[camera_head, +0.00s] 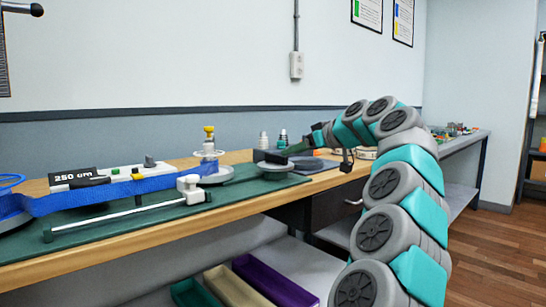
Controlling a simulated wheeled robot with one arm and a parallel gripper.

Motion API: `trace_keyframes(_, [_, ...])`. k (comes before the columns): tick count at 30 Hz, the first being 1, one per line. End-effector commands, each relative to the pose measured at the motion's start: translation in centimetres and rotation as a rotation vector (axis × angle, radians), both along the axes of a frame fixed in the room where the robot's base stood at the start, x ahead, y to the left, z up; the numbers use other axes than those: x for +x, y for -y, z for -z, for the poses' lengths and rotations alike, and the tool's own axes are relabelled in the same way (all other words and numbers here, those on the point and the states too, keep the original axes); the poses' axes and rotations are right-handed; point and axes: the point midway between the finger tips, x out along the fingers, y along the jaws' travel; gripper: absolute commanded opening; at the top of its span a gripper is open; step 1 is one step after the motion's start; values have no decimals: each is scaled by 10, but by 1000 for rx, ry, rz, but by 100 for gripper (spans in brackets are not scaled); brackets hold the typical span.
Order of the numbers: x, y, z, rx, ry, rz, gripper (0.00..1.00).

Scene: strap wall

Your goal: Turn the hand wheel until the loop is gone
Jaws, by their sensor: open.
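A spindle with a yellow knob (209,131) stands above that plate. A grey round disc (275,168) sits to its right and may be the hand wheel; I cannot tell for sure. My gripper (272,156) is open, just above or at this disc; contact cannot be told. A blue ring-shaped part (9,181) shows at the left edge, cut off by the frame. I cannot make out a clear loop in the strap.
A white rod with a slider (190,188) lies in front on the green mat (110,238). Colored trays (275,280) sit below the bench.

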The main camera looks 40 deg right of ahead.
Motion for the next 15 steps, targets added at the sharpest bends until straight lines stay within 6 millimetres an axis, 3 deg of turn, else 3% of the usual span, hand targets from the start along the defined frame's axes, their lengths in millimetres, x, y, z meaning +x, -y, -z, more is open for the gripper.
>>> trace_keyframes(15, [59,-6,25,-1,-3,-3,50])
